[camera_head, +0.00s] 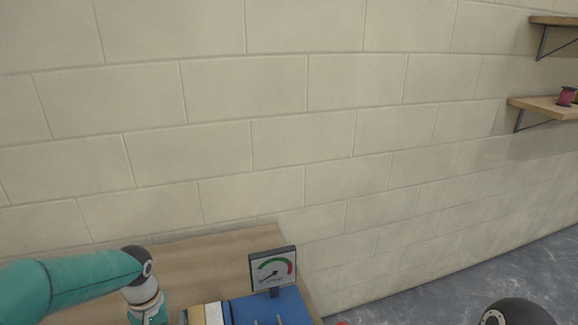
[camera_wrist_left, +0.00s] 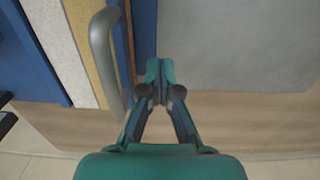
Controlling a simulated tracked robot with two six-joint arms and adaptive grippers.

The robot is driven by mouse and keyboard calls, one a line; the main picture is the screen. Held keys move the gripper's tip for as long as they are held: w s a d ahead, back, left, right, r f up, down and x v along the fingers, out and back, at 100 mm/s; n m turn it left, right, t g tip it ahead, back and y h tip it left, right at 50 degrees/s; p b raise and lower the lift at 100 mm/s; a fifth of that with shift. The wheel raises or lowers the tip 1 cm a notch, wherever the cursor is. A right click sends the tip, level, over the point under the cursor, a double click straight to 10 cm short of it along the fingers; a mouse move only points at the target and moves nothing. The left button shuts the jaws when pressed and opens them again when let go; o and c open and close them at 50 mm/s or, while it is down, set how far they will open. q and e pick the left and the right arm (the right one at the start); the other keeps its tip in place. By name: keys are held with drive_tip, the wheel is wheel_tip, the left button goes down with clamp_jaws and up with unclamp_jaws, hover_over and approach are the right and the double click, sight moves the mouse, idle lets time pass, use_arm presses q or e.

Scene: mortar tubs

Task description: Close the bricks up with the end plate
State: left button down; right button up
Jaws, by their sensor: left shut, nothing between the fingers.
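In the left wrist view my left gripper (camera_wrist_left: 160,72) is shut and empty. Its tips are just right of a blue upright strip (camera_wrist_left: 122,45), which may be the end plate seen edge-on. A grey curved handle (camera_wrist_left: 98,55) stands left of the strip, apart from the fingers. Left of the handle are a yellow slab (camera_wrist_left: 84,25) and a speckled white slab (camera_wrist_left: 60,45), perhaps the bricks, then a blue panel (camera_wrist_left: 22,60). In the head view the yellow and white slabs (camera_head: 213,314) show at the bottom edge; my left fingers are below the picture. My right gripper is out of view.
A gauge sign (camera_head: 272,270) stands by a blue surface (camera_head: 262,310) on the wooden table (camera_head: 210,262). A grey sheet (camera_wrist_left: 240,45) lies right of the gripper in the wrist view. The block wall is behind; wall shelves (camera_head: 545,107) are at far right.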

use_arm(q)
drive_tip(key=r+p, duration=0.1)
drive_tip(key=a+r+p, duration=0.1)
drive_tip(key=r, duration=0.1)
drive_tip(key=r+p, duration=0.1)
drive_tip(key=r, duration=0.1)
drive_tip(key=shift+s+a+r, duration=0.15)
drive_tip(key=shift+s+r, duration=0.1)
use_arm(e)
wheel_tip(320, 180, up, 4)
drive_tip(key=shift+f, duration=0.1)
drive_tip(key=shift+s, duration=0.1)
